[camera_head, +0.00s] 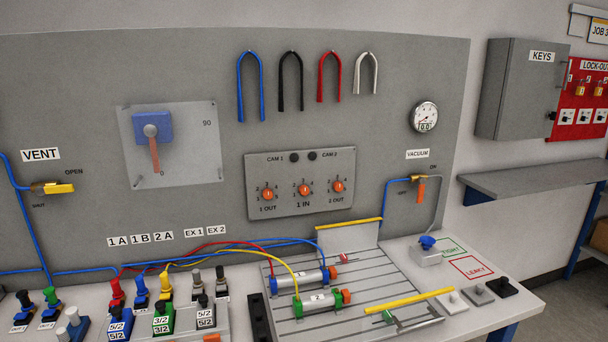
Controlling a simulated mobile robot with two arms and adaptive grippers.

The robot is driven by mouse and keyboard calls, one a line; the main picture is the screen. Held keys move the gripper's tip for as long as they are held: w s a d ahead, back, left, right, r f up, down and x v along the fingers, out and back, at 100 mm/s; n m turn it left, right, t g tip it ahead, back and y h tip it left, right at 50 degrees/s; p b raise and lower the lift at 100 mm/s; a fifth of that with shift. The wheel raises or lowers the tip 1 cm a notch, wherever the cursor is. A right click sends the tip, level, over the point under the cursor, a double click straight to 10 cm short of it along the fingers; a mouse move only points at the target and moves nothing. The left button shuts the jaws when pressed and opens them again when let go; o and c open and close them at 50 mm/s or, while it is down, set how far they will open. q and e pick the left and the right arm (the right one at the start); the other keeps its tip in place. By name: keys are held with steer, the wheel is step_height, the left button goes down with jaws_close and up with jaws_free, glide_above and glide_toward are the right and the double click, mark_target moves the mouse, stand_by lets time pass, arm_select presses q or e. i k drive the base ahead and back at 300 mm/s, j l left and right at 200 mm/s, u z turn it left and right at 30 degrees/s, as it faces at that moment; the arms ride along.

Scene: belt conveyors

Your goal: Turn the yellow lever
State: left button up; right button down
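The yellow lever (58,188) is on a brass valve at the far left of the grey wall panel, under the VENT label (40,154). It lies about horizontal and points right, below the word OPEN. A blue hose (16,200) joins the valve on its left side. Neither of my grippers shows in the head view.
A blue rotary switch with an orange handle (154,155) and an orange vacuum lever (421,190) are on the panel. Several colored valves (163,319) and a slotted plate (375,270) with cylinders crowd the bench. Panel space around the yellow lever is mostly clear.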

mark_target(41, 191)
steer(key=u, duration=1.4)
steer(key=j+u, duration=0.15)
steer(key=j, duration=0.15)
